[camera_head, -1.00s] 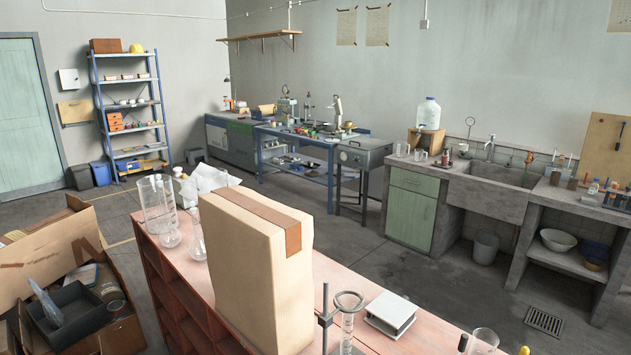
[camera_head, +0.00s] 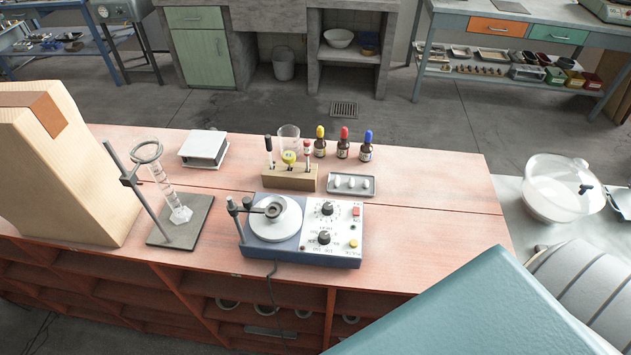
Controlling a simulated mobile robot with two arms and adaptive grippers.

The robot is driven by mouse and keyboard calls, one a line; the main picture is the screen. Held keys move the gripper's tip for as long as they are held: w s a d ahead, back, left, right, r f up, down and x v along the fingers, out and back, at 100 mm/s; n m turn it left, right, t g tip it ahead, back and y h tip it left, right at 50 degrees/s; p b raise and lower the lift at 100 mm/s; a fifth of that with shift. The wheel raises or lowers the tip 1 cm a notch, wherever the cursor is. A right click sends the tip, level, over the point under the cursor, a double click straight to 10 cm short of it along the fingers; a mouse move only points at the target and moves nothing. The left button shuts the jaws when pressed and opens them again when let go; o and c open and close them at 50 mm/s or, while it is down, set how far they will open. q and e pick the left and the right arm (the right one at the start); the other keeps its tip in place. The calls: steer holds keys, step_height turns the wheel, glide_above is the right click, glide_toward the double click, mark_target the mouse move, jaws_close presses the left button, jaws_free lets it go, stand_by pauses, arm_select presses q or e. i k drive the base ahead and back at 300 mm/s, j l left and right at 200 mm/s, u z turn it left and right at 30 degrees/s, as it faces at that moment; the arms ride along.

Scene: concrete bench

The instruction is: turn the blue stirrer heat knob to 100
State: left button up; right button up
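The blue stirrer (camera_head: 303,259) stands on the reddish wooden bench in the head view. It has a blue base, a round white plate (camera_head: 275,226) with a small grey dish on it, and a white control panel. The panel bears two black knobs, an upper one (camera_head: 327,208) and a lower one (camera_head: 324,238), plus a red switch (camera_head: 356,211) and a yellow button (camera_head: 353,243). The printed marks are too small to read, so I cannot tell which knob is the heat knob or its setting. Neither gripper shows in the view.
Behind the stirrer are a wooden rack (camera_head: 290,178), dropper bottles (camera_head: 343,143) and a small tray (camera_head: 351,185). To its left are a stand with a glass cylinder (camera_head: 165,185), a white box (camera_head: 203,149) and a tall beige block (camera_head: 70,165). A teal surface covers the lower right.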

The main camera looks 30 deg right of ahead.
mark_target(325, 239)
steer(key=z, duration=0.7)
